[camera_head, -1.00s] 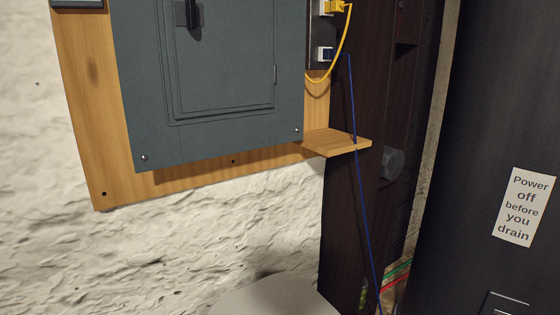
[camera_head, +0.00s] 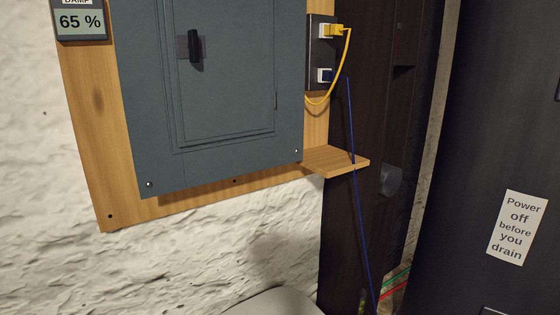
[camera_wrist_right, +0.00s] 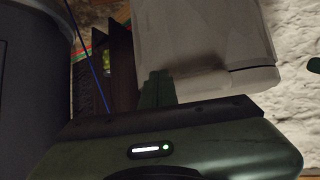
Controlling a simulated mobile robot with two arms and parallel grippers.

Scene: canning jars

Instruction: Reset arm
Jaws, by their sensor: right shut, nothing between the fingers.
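My right gripper (camera_wrist_right: 157,88) shows in the right wrist view as a narrow dark green pair of fingers, closed together with nothing visible between them. It points toward a large pale grey form that fills the upper middle of that view. I cannot tell the gap between the fingers and that form. Neither gripper shows in the head view, and my left gripper is in no view.
A grey electrical panel (camera_head: 152,140) hangs on a wooden board (camera_head: 90,120) against a rough white wall. A small wooden shelf (camera_head: 335,160) juts out beside it. A blue cable (camera_head: 358,200) hangs down near a dark tank (camera_head: 480,130) with a sign (camera_head: 517,228).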

